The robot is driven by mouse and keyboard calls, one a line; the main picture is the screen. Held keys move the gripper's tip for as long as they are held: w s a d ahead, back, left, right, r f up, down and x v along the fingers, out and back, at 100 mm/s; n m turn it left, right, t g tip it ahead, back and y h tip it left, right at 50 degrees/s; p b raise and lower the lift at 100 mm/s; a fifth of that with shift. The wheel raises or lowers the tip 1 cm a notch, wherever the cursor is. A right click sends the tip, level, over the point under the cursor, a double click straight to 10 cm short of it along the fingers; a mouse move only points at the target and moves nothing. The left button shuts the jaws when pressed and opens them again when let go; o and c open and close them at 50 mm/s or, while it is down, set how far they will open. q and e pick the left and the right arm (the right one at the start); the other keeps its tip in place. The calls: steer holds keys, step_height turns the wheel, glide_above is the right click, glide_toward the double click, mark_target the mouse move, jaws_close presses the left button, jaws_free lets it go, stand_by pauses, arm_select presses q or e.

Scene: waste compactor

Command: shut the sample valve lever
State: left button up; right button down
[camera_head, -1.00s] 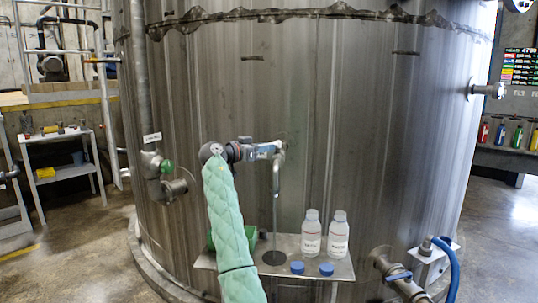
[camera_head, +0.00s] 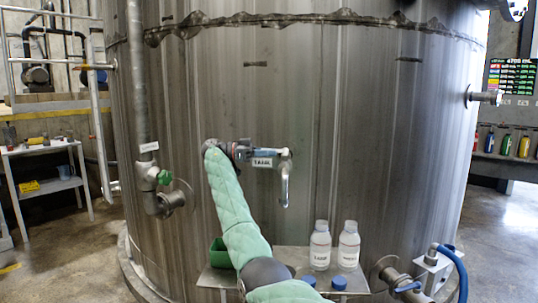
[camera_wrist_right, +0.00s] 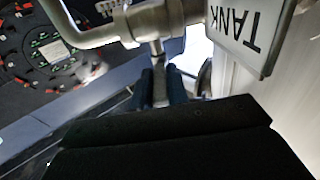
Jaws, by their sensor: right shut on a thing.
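The sample valve (camera_head: 283,156) sticks out of the big steel tank, with a bent spout pointing down and a white "TANK" tag (camera_head: 262,162) beside it. The blue-gripped lever (camera_head: 266,152) runs left from the valve, roughly level in the head view. My right gripper (camera_head: 250,151) is shut on the lever, coming from the left. In the right wrist view, the gripper (camera_wrist_right: 161,88) holds the lever just below the valve body (camera_wrist_right: 155,20); the dark housing hides part of it. No liquid stream shows under the spout. My left gripper is out of view.
A steel shelf (camera_head: 213,279) below the spout carries two white bottles (camera_head: 320,246) (camera_head: 348,246), blue caps (camera_head: 338,283) and a green container (camera_head: 220,253). A green-handled valve (camera_head: 164,177) is at left. A blue hose (camera_head: 458,270) is at lower right.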

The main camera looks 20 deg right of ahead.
steer(key=shift+w+g, duration=0.1)
steer(key=shift+g, duration=0.2)
steer(key=c, duration=1.4)
jaws_free()
steer(key=shift+o, duration=0.2)
steer(key=v, duration=0.7)
steer(key=shift+w+a, duration=0.2)
steer(key=shift+a, duration=0.05)
